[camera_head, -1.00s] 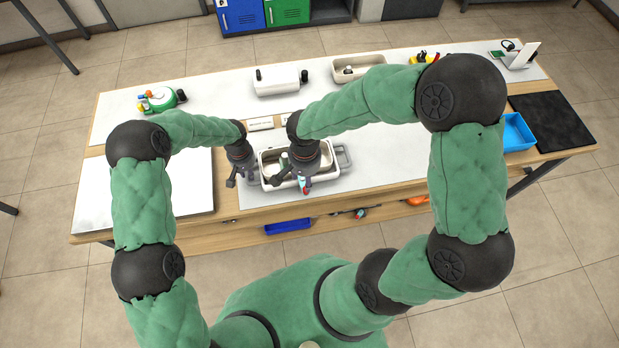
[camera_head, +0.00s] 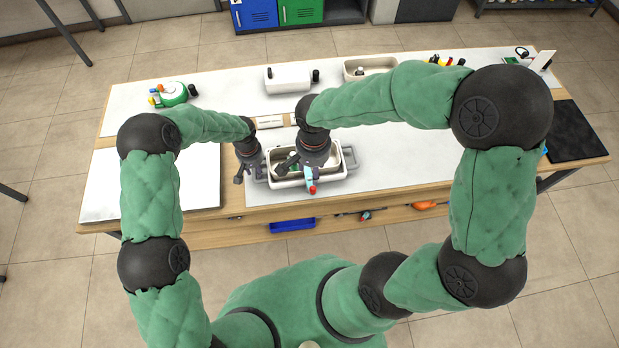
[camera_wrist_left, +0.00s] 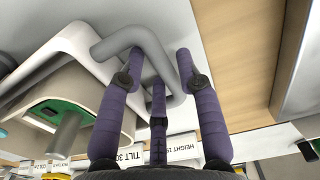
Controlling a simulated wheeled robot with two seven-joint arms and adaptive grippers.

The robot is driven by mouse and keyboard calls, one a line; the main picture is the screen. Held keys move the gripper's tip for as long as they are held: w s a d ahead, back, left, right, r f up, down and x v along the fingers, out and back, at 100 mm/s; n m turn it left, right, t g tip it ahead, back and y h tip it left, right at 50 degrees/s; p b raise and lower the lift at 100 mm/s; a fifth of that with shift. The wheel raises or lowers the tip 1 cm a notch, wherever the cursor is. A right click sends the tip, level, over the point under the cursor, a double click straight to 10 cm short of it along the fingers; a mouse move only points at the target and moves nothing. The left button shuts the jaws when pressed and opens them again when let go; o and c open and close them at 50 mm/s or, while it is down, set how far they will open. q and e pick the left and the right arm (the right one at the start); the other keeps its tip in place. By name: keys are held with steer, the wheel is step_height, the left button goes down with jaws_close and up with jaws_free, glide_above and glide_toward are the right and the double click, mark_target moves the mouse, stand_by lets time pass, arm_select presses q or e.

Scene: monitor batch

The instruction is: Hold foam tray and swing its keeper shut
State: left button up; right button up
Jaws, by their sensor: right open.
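The cream foam tray (camera_head: 338,178) stands at the table's front edge, with grey loop handles at its ends. In the left wrist view its pale wall (camera_wrist_left: 75,45) and a grey handle (camera_wrist_left: 130,40) show close up. My left gripper (camera_head: 243,176) is at the tray's left end. Its three purple fingers (camera_wrist_left: 160,60) are spread around the handle, with gaps. My right gripper (camera_head: 284,165) is open above the tray and hides part of its inside. A small light-blue and red piece (camera_head: 311,184) is at the tray's front; I cannot tell whether it is the keeper.
A white board (camera_head: 150,185) lies on the left of the table. A white box (camera_head: 288,78), a cream bin (camera_head: 368,67) and a green device (camera_head: 173,93) stand along the back. A black mat (camera_head: 575,130) is at the right. A blue bin (camera_head: 292,225) is below.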

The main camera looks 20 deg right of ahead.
arm_select(q)
steer(key=shift+o, duration=0.2)
step_height(320, 180, up, 12)
stand_by(0.7)
